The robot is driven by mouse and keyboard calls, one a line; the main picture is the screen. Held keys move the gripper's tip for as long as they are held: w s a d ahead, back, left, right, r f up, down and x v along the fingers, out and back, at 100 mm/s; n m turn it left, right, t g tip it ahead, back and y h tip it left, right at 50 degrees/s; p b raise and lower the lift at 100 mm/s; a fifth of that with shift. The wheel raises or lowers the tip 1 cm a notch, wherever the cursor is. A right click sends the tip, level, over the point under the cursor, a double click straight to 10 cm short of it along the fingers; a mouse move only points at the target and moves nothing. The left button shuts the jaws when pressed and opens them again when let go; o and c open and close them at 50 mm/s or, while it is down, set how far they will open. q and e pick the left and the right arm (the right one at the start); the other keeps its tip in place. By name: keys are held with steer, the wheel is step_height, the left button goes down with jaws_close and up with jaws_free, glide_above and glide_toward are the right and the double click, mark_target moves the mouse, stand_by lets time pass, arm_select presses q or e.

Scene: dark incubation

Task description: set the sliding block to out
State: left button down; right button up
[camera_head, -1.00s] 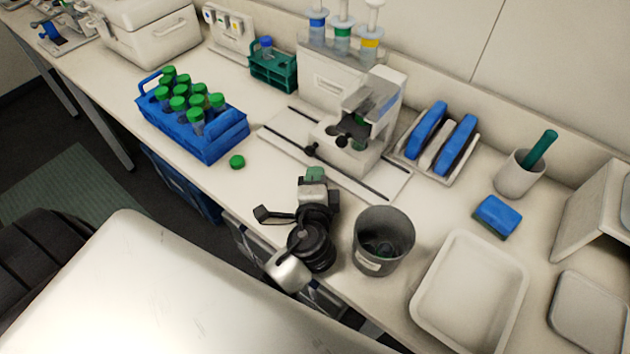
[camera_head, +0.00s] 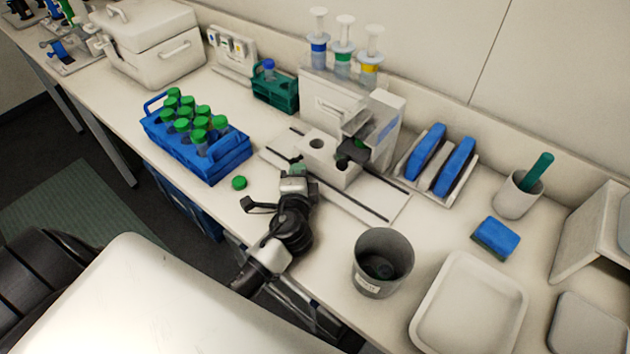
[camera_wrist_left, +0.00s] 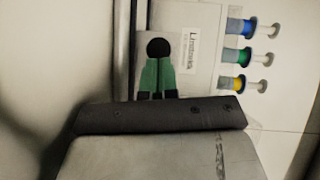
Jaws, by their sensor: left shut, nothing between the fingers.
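My right gripper is not in view.
A blue rack (camera_head: 203,156) of green-capped tubes and a loose green cap (camera_head: 239,183) lie left of my gripper. A grey bin (camera_head: 383,263) stands at the front edge. A holder with blue pieces (camera_head: 427,152) is right of the dispenser.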

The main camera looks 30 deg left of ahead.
arm_select(q)
steer(key=a, duration=0.2)
steer(key=w+a, duration=0.1)
steer(key=a, duration=0.4)
steer(key=shift+w+a, duration=0.25)
steer(key=shift+a, duration=0.1)
steer(key=shift+a+r, duration=0.1)
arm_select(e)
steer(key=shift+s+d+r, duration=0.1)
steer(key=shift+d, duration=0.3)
